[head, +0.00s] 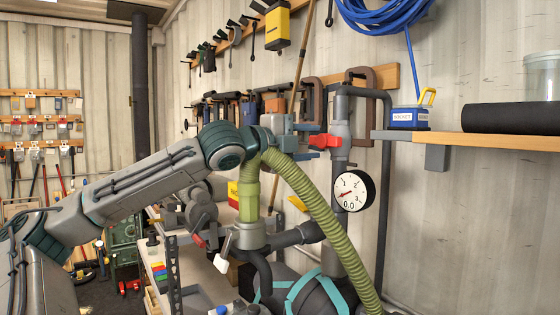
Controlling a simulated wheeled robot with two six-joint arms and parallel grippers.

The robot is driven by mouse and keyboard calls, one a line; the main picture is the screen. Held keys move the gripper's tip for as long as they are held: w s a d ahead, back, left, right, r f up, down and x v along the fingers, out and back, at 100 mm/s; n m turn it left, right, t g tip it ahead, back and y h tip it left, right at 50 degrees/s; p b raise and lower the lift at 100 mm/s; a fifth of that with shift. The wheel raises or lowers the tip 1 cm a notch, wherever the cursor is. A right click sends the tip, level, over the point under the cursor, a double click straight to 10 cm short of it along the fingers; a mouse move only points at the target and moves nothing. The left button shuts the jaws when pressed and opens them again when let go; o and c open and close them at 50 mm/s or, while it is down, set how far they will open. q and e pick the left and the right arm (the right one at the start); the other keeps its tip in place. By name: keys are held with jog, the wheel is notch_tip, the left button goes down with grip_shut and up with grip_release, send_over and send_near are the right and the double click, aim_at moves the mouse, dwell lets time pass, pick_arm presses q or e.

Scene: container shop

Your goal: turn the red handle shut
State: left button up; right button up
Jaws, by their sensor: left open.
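The red handle (325,141) sits on a valve on the grey vertical pipe (341,112), right of the picture's middle. It points left, roughly level, across the line of the pipe. Part of the gripper is hidden by my own arm. My right gripper is not in view.
A round gauge (353,191) sits on the pipe below the handle. A shelf (500,141) with a blue box (409,118) and a black roll (510,117) is at the right. Tools hang on the wall behind.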

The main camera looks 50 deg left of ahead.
pick_arm(q)
jog(key=s+b, duration=0.5)
jog(key=s, duration=0.2)
jog(key=shift+s+a+b, duration=0.35)
jog(key=shift+r, duration=0.1)
